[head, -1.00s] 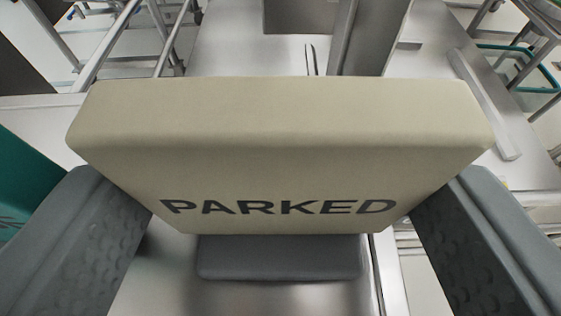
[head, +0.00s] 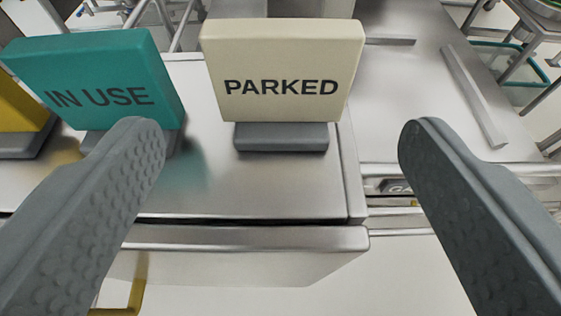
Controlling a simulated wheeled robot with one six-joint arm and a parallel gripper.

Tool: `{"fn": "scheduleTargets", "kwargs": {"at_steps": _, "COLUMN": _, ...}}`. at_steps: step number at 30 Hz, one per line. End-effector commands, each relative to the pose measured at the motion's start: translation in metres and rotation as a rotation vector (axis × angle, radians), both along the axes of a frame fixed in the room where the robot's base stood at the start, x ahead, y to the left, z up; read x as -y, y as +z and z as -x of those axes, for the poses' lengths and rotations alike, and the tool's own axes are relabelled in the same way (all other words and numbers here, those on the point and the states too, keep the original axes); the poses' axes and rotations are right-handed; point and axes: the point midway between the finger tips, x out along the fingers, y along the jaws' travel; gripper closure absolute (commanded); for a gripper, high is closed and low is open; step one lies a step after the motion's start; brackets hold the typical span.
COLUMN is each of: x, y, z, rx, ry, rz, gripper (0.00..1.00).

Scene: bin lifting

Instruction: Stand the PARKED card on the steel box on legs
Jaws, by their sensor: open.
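The PARKED card (head: 281,70) is a cream block with dark lettering on a grey foot (head: 281,137). It stands upright on top of a steel box (head: 250,190), near the right end of its top. My gripper (head: 275,135) is open and empty. Its two grey fingers are spread wide, nearer to me than the card, and neither touches it. The left fingertip overlaps the foot of a teal card in the picture. Legs under the steel box do not show.
A teal IN USE card (head: 110,75) stands left of the PARKED card on the same top. Part of a yellow card (head: 18,110) shows at the left edge. A steel worktop (head: 420,110) with a raised strip (head: 472,95) lies to the right. Metal frames stand behind.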

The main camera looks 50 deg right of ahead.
Motion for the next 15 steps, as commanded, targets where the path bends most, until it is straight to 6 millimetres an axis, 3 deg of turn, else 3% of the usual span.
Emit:
{"fn": "scheduleTargets", "kwargs": {"at_steps": 6, "x": -0.022, "y": 0.010, "z": 0.017, "rx": 0.001, "ry": 0.001, "rz": -0.001, "gripper": 0.23}}
{"fn": "scheduleTargets", "kwargs": {"at_steps": 15, "x": -0.028, "y": 0.013, "z": 0.022, "rx": 0.000, "ry": -0.001, "rz": 0.000, "gripper": 0.23}}
